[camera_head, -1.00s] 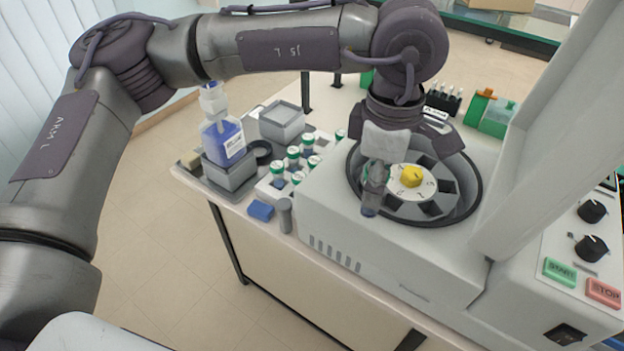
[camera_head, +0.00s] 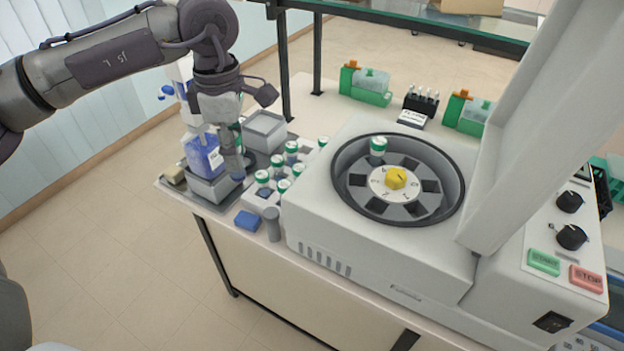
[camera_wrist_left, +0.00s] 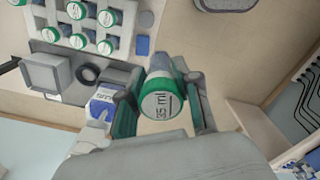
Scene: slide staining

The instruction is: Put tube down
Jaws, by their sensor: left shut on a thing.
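My left gripper (camera_head: 235,168) is shut on a green-capped tube and holds it near the blue-labelled bottle (camera_head: 203,157), left of the tube rack (camera_head: 250,202). In the left wrist view the held tube (camera_wrist_left: 162,99) shows its cap, marked "15 ml", between the fingers. In the head view the gripper mostly hides it. The rack holds several green-capped tubes (camera_head: 262,178), which also show in the left wrist view (camera_wrist_left: 104,47). Another green-capped tube (camera_head: 378,146) sits in the open centrifuge (camera_head: 352,196). My right gripper is not in view.
A grey box (camera_head: 264,130) stands behind the rack. A blue block (camera_head: 248,220) and a grey cylinder (camera_head: 272,224) stand in front of it, near the table edge. The centrifuge's raised lid (camera_head: 535,120) is at right. Green holders (camera_head: 366,88) stand at the back.

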